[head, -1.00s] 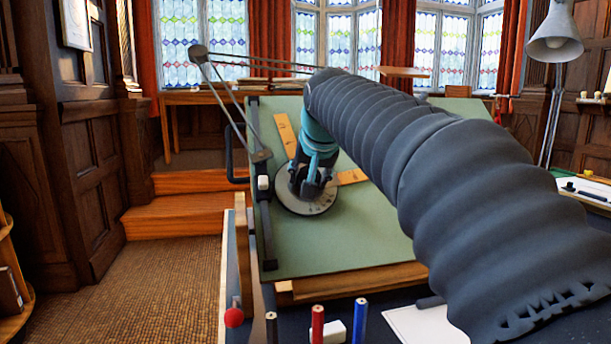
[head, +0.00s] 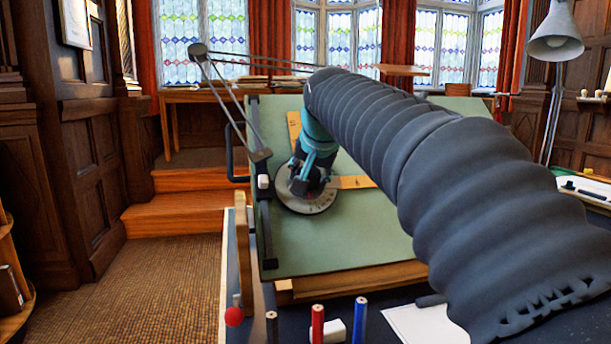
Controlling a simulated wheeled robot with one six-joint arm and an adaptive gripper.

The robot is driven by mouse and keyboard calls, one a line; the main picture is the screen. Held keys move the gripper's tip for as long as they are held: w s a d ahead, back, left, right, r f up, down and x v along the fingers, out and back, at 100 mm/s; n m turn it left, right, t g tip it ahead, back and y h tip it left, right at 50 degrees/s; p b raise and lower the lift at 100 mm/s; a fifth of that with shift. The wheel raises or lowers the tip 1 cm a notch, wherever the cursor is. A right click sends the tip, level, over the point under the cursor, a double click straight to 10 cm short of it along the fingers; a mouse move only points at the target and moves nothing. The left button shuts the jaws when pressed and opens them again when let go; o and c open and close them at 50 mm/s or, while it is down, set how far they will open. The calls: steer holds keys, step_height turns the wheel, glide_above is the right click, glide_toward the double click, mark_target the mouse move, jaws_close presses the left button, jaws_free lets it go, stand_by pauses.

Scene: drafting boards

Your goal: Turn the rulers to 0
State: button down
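The drafting head is a pale round dial (head: 318,203) with marks, low on the left part of the green drafting board. Two orange wooden rulers go out from it. One ruler (head: 294,122) points up the board, nearly upright, partly hidden by my arm. The other ruler (head: 356,182) points right, nearly level. My gripper (head: 303,187), dark with teal parts, is down at the dial's hub. Its fingertips and what they touch are hard to make out, and the dial's reading is too small to read.
The green board (head: 330,240) has a dark rail (head: 266,225) along its left edge and a jointed linkage arm (head: 230,105) above. A red knob (head: 234,317) and red and blue pencils (head: 359,320) stand in front. A lamp (head: 555,40) is at right.

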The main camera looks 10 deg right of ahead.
steer(key=c, duration=0.5)
jaws_free()
steer(key=v, duration=1.2)
steer(key=shift+d, duration=0.1)
steer(key=shift+s, duration=0.1)
